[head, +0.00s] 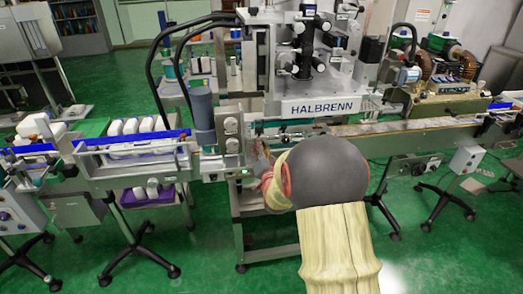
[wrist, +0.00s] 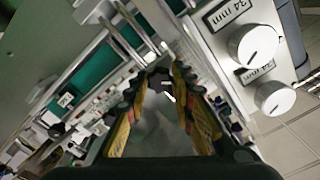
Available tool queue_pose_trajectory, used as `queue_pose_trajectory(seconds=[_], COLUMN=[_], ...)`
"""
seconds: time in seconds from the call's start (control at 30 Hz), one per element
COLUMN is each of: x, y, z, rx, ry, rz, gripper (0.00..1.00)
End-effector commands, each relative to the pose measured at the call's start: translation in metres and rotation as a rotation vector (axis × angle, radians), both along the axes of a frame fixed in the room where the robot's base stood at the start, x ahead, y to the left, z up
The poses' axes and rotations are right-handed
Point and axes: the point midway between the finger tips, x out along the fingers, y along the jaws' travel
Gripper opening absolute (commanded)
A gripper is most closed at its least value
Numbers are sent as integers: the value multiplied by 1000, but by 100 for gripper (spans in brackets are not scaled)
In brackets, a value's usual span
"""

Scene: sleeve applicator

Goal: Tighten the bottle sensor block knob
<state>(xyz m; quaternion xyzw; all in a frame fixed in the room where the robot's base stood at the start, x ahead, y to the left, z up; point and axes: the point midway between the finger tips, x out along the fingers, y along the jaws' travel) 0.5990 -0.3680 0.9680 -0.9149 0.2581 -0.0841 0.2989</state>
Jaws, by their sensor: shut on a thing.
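In the wrist view my gripper (wrist: 160,80) has its two yellow-and-black fingers closed in on a small dark piece (wrist: 158,71) at the fingertips. This seems to be the bottle sensor block knob, mostly hidden by the fingers. In the head view my gripper (head: 260,164) reaches the front of the machine, just right of a grey panel with round knobs. My own arm hides most of the gripper there, and the knob cannot be made out. The sensor block itself is not clearly distinguishable.
Two silver dials (wrist: 254,45) marked 34 mm sit on a grey panel close right of my fingers. The conveyor (head: 130,148) carries white bottles at left. The HALBRENN machine (head: 325,106) rises behind. Green floor (head: 215,262) is clear in front, apart from stand legs.

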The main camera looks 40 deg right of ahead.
Motion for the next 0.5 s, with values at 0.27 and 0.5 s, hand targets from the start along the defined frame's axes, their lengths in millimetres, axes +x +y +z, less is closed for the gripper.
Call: queue_pose_trajectory(seconds=[0.27, 0.5], x=[0, 0], y=[0, 0], z=[1, 2], rx=[221, 415], ry=[-137, -257], rz=[0, 1], gripper=[0, 0])
